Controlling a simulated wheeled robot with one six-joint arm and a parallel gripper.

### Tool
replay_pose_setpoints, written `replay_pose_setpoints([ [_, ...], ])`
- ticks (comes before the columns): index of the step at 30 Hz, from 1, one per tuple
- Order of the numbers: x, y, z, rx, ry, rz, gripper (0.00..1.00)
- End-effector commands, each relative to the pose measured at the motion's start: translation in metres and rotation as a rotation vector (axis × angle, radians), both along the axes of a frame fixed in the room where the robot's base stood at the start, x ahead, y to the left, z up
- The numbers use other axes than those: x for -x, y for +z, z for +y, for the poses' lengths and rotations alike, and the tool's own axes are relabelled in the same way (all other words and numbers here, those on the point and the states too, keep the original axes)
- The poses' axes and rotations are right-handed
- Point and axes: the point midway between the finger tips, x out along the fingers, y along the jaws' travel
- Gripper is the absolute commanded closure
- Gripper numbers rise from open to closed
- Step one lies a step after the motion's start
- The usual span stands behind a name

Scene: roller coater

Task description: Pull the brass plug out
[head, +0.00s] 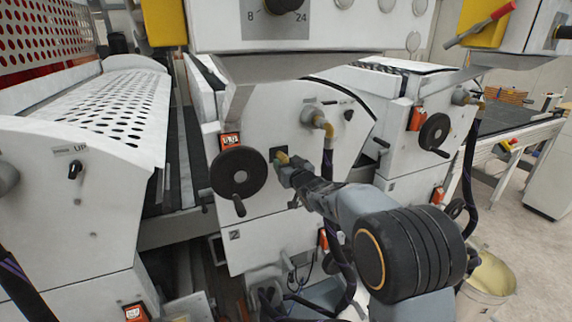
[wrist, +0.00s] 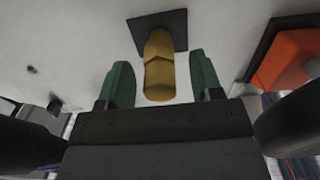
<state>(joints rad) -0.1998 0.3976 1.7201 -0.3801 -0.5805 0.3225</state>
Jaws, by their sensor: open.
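The brass plug (wrist: 158,68) sticks out of a dark square plate (wrist: 172,22) on the white machine panel. In the wrist view it lies between the two green fingers of my gripper (wrist: 162,80), with a gap on each side. My gripper is open and not touching the plug's sides. In the head view the plug (head: 282,158) is small, right of the black handwheel, and my gripper (head: 287,166) is right at it. The gripper partly hides the plug there.
A black handwheel (head: 238,173) with a handle is close left of the plug. A brass elbow fitting (head: 325,127) with a dark hose is above right. An orange counter (head: 230,140) sits above the handwheel. A bucket (head: 488,280) stands on the floor at right.

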Motion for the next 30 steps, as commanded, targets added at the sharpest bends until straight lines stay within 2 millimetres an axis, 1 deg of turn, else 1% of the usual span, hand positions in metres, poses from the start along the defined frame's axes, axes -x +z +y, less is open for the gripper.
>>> replay_pose_setpoints([
  [3, 0.0000, 0.0003, 0.0000, 0.000, 0.000, 0.000, 0.40],
  [4, 0.0000, 0.0003, 0.0000, 0.000, 0.000, 0.000, 0.42],
  [22, -0.0001, 0.0000, 0.0000, 0.000, 0.000, 0.000, 1.00],
  [30, 0.0029, 0.0000, -0.0014, 0.000, 0.000, -0.001, 1.00],
])
